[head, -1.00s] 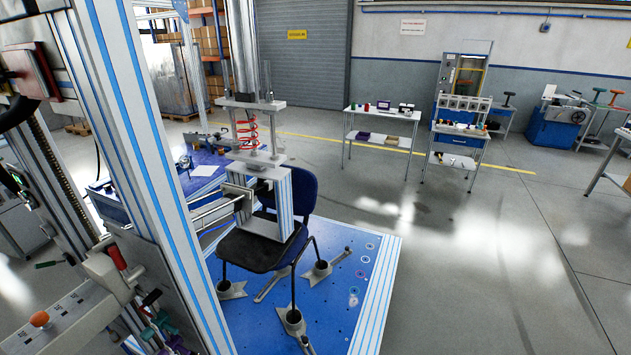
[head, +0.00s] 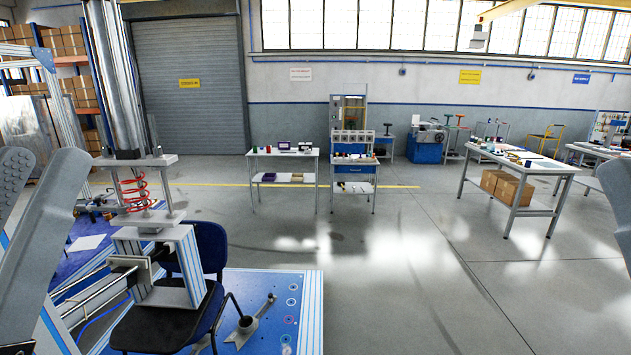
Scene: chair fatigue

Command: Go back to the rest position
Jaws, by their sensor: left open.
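My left gripper (head: 42,170) is at the left edge, raised close to the camera. Its two grey fingers are apart, with nothing seen between them. Part of my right gripper (head: 617,190) shows as a grey shape cut off by the right edge; its jaws cannot be made out. Both are clear of the chair (head: 165,318), a dark blue one that stands at the lower left under the test rig's press (head: 140,215) with its red spring.
The blue rig base plate (head: 300,300) lies at the lower left. The grey floor in the middle and right is clear.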

